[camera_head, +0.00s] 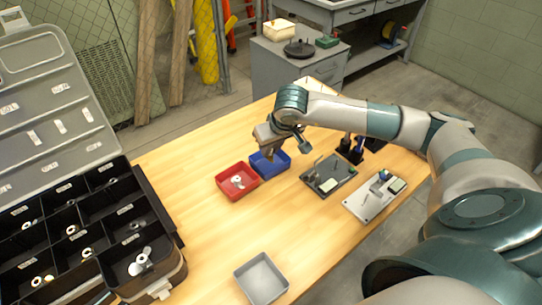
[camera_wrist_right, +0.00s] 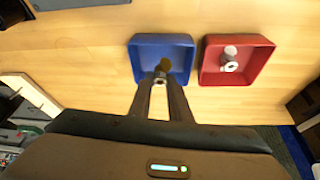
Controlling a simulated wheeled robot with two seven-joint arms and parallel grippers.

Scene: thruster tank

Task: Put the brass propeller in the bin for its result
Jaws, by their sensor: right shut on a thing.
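My right gripper (camera_head: 271,147) is over the blue bin (camera_head: 284,166) on the table. In the wrist view its two fingers (camera_wrist_right: 160,84) are shut on a small part with a grey hub and a brownish-gold portion, which I take to be the brass propeller (camera_wrist_right: 164,65). The propeller appears in front of the blue bin's (camera_wrist_right: 138,62) interior; its exact height above the floor is hard to tell. In the head view the gripper hides it. The red bin (camera_head: 222,184) stands beside the blue one and holds a silvery part (camera_head: 237,181). My left gripper is not in view.
An empty grey bin (camera_head: 262,280) stands at the table's front. A dark fixture plate (camera_head: 318,184) and a light one (camera_head: 362,207) lie to the right. A black compartment case (camera_head: 165,232) with loose parts is at the left. The table's middle is clear.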

